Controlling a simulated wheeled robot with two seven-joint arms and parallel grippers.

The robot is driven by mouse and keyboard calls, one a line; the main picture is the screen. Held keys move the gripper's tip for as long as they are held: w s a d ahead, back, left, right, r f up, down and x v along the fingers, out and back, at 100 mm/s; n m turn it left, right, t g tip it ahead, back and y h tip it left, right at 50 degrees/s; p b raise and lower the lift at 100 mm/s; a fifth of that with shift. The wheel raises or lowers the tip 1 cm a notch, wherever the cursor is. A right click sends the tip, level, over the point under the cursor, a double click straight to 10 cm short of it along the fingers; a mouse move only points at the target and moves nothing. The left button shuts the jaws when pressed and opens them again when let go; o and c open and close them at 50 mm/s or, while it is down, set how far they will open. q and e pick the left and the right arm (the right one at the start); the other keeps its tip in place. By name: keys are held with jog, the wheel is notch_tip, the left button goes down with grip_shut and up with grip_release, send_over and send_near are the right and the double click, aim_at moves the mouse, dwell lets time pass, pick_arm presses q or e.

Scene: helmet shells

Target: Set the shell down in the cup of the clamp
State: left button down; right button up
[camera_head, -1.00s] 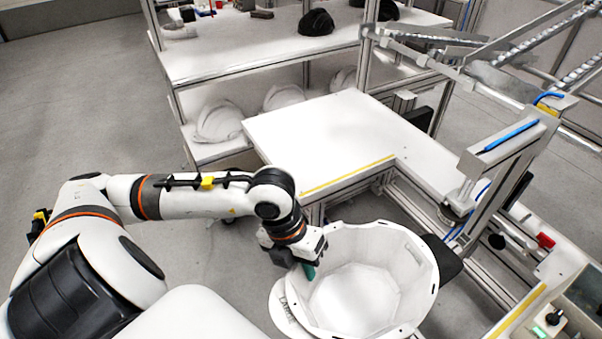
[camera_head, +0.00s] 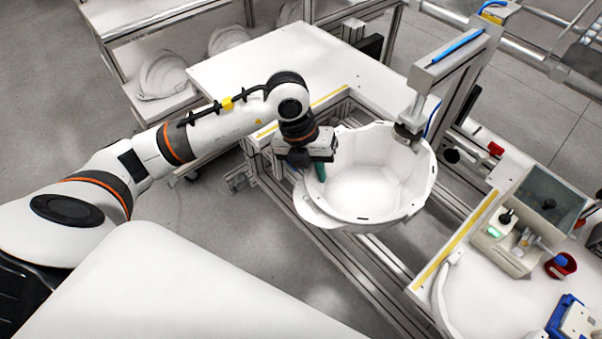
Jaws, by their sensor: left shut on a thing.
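The white helmet shell (camera_head: 368,190) is held with its open side up, its brim toward the lower left. My left gripper (camera_head: 314,172) is shut on the shell's left rim, with a green fingertip showing inside the wall. The clamp (camera_head: 452,68) stands at the right of the shell; its metal arm reaches over the shell's far right rim and ends in a round pad (camera_head: 408,134). I cannot tell whether the pad touches the shell. The clamp's cup is not visible, so whether the shell rests on it is unclear. My right gripper is not in view.
A white tabletop (camera_head: 270,75) with a yellow edge strip lies behind my left arm. More white shells (camera_head: 162,76) sit on a shelf at the back left. At the right, a bench holds a control box (camera_head: 515,235) and a red cup (camera_head: 561,266). Aluminium rails run below the shell.

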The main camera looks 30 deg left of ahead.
aim_at(346, 154)
pick_arm(q)
jog(key=w+d, duration=0.1)
jog(key=w, duration=0.2)
jog(key=w+d+b, duration=0.1)
jog(key=w, duration=0.2)
jog(key=w+d+b, duration=0.1)
jog(key=w, duration=0.2)
jog(key=shift+w+d, duration=0.25)
jog(key=shift+s+f+b, duration=0.1)
jog(key=shift+f+b, duration=0.55)
jog(key=shift+f, duration=0.1)
jog(key=shift+a+f+b, duration=0.1)
jog(key=shift+f+b, duration=0.45)
jog(key=shift+f, duration=0.5)
jog(key=c, duration=1.2)
grip_release()
jog(key=shift+s, duration=0.1)
jog(key=shift+c, duration=0.2)
jog(key=b+v, duration=0.2)
jog(key=v, duration=1)
